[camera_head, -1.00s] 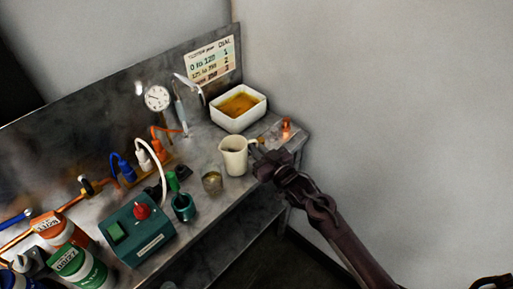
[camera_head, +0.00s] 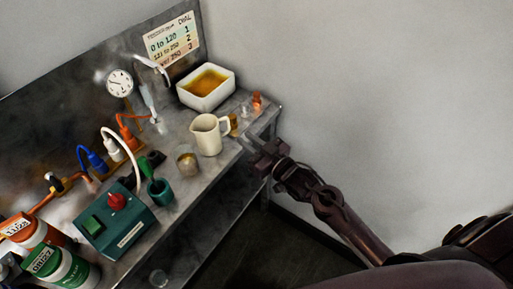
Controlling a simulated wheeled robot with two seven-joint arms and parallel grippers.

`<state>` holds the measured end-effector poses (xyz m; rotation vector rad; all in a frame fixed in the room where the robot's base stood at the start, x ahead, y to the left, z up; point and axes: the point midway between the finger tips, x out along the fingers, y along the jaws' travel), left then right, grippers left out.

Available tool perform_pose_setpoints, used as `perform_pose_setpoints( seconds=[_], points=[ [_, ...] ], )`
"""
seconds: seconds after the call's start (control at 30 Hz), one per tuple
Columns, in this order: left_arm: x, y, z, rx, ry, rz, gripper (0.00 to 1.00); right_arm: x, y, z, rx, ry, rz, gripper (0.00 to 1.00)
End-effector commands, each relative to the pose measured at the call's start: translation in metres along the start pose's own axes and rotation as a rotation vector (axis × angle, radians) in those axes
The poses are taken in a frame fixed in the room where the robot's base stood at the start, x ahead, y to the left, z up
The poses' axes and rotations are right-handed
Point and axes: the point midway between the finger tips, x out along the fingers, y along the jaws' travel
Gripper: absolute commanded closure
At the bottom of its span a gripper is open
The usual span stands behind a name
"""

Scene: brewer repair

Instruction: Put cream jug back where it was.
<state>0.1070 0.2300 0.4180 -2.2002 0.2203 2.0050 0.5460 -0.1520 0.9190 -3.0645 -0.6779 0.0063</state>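The cream jug (camera_head: 207,135) stands upright on the grey workbench (camera_head: 190,200), its handle towards the right. My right gripper (camera_head: 257,156) is to the right of the jug, near the bench's front right edge, and apart from the handle. Nothing shows between its fingers. The fingers are small and dark, but a gap seems to show between them. My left gripper is not in view.
A white basin (camera_head: 206,88) of amber liquid stands behind the jug. A small glass (camera_head: 187,162), a teal cup (camera_head: 160,191) and a green control box (camera_head: 117,222) stand to its left. Small copper and brass pieces (camera_head: 256,100) lie at the right corner. A wall rises beyond.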

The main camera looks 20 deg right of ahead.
Motion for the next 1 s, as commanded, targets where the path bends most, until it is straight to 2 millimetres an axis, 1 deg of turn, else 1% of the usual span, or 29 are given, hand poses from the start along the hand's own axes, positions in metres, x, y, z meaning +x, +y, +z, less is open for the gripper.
perform_pose_setpoints(
  seconds=[0.03, 0.1, 0.2, 0.33, 0.53, 0.57, 0.63, 0.67, 0.77, 0.8, 0.87, 0.9, 0.97, 1.0],
  points=[
    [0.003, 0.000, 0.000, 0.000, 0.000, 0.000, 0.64, -0.010, -0.001, 0.002, -0.001, -0.003, -0.001, 0.82],
    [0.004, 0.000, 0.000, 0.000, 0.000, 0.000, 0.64, -0.020, 0.000, 0.002, 0.000, -0.002, 0.000, 0.82],
    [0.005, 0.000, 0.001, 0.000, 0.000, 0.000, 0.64, -0.029, 0.000, 0.001, 0.000, 0.000, 0.000, 0.82],
    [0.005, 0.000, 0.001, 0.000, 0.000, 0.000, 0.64, -0.035, 0.000, -0.001, 0.000, 0.002, 0.000, 0.82],
    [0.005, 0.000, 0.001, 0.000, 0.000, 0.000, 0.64, -0.035, 0.000, -0.001, 0.000, 0.001, 0.000, 0.82],
    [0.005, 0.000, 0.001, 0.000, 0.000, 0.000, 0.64, -0.035, 0.001, 0.002, 0.001, -0.003, 0.002, 0.82],
    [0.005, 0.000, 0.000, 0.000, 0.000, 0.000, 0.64, -0.036, 0.004, 0.016, 0.006, -0.030, 0.016, 0.82],
    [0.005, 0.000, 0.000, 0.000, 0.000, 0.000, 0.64, -0.037, 0.007, 0.027, 0.009, -0.052, 0.026, 0.82],
    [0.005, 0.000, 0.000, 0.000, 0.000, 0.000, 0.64, -0.048, 0.018, 0.089, 0.027, -0.175, 0.079, 0.82],
    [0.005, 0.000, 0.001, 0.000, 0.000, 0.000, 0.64, -0.057, 0.022, 0.123, 0.037, -0.245, 0.106, 0.82],
    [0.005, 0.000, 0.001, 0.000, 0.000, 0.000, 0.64, -0.076, 0.026, 0.179, 0.052, -0.363, 0.146, 0.82],
    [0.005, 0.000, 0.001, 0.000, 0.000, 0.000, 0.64, -0.093, 0.026, 0.217, 0.062, -0.447, 0.169, 0.82],
    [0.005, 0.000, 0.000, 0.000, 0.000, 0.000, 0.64, -0.122, 0.022, 0.271, 0.076, -0.574, 0.200, 0.82],
    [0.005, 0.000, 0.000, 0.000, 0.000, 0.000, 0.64, -0.144, 0.017, 0.305, 0.085, -0.659, 0.215, 0.82]
  ],
)
